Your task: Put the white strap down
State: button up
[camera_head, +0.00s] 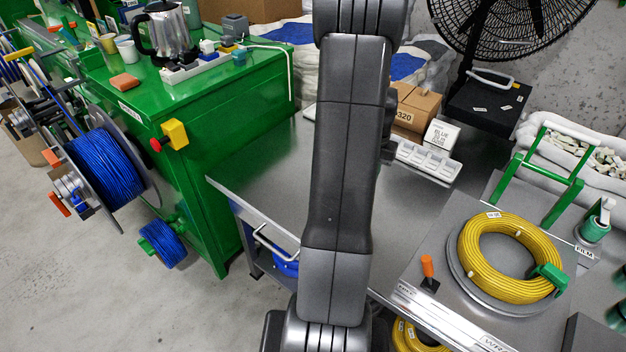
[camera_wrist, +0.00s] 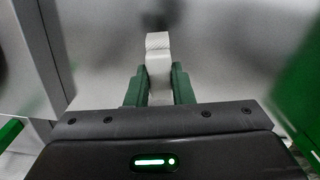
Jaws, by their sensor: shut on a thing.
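My gripper (camera_wrist: 160,88) shows in the wrist view with its two green fingers shut on the white strap (camera_wrist: 158,52). In the head view my arm crosses the middle of the picture and hides part of the steel table (camera_head: 270,165). My gripper and the strap do not show there.
A yellow cable coil (camera_head: 477,250) lies on a round plate at the right. A white compartment tray (camera_head: 428,160) and a cardboard box (camera_head: 415,104) stand at the table's back. A green cabinet (camera_head: 215,130) and a blue cable reel (camera_head: 103,165) are at the left. The table's left part is bare.

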jog(key=s+d+r+m+b, duration=0.2)
jog(key=d+b, duration=0.1)
jog(key=d, duration=0.1)
jog(key=f, duration=0.9)
jog(key=shift+w+d+f, duration=0.2)
jog(key=shift+d, duration=0.1)
jog(key=shift+f+b, duration=0.1)
jog(key=shift+b, duration=0.2)
jog(key=o, duration=0.9)
notch_tip(320, 180, up, 12)
jog(key=shift+r+p, duration=0.15)
jog(key=shift+p, duration=0.5)
